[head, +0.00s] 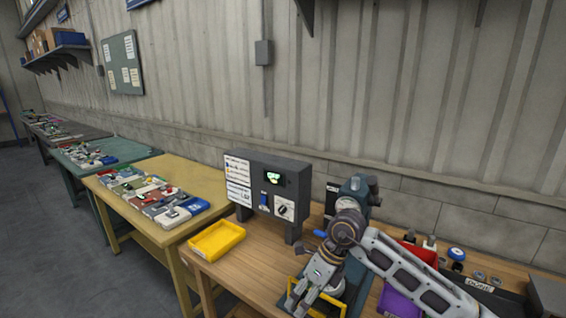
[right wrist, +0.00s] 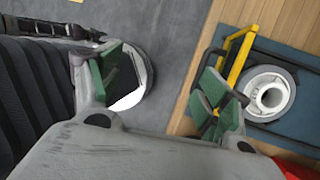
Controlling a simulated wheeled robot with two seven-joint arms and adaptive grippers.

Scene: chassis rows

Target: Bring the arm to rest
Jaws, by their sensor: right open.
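My right arm enters the head view from the right and bends over the wooden bench (head: 225,272). Its gripper (head: 297,303) points down near the bench's front edge, left of a yellow frame. In the right wrist view my right gripper (right wrist: 164,85) shows two green-padded fingers spread apart, with nothing between them but grey floor and part of a dark and white round shape. My left gripper is out of view.
A grey test box (head: 291,178) with a lit display stands at the back of the bench. A yellow tray (head: 216,241) sits left of it. A red bin (head: 421,255) and a purple bin (head: 394,301) are partly behind my arm. Further tables with parts line the wall.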

